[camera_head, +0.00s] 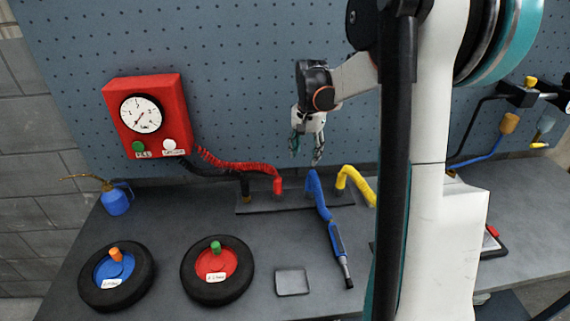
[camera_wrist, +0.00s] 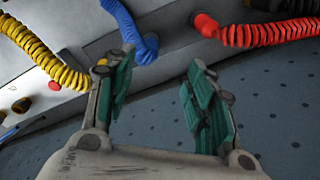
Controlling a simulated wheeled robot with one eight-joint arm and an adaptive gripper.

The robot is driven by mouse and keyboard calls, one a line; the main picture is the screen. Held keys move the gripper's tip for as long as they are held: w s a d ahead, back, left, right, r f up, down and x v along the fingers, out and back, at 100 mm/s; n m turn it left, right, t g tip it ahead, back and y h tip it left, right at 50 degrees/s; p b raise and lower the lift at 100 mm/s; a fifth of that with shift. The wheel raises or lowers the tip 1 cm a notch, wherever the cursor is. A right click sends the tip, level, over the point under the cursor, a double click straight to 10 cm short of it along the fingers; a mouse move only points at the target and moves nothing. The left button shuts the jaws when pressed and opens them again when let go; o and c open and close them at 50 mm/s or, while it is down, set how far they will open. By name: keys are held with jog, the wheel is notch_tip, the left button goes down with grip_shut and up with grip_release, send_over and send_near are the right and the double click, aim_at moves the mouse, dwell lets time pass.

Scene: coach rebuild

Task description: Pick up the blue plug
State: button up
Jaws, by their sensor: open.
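A blue coiled hose (camera_head: 322,205) runs along the bench. Its upper end is a blue plug (camera_head: 312,182) at the dark strip by the pegboard. In the wrist view the blue plug (camera_wrist: 146,48) shows beyond my fingertips, roughly between them and nearer the left finger. My gripper (camera_head: 306,155) is open and empty, just above the blue plug and slightly left of it. In the wrist view my gripper (camera_wrist: 160,68) has its green-padded fingers spread apart, with nothing between them. The hose's other end has a blue and dark tool (camera_head: 339,255) lying on the bench.
The red plug (camera_head: 278,187) with its coiled hose is left of the blue one, and the yellow hose (camera_head: 352,180) is right. A red gauge box (camera_head: 150,120) hangs on the pegboard. Two wheels (camera_head: 247,270) (camera_head: 88,290) and a blue oil can (camera_head: 116,203) stand left.

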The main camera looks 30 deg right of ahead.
aim_at(311, 176)
jog(key=shift+g, duration=0.4)
jog(key=d+f+b, duration=0.1)
jog(key=f, duration=0.3)
jog(key=d+f+b, duration=0.1)
jog(key=f, duration=0.4)
jog(key=d+f+b, duration=0.1)
jog(key=f, duration=0.4)
jog(key=shift+w+f, duration=0.25)
jog(key=shift+w, duration=0.05)
grip_shut()
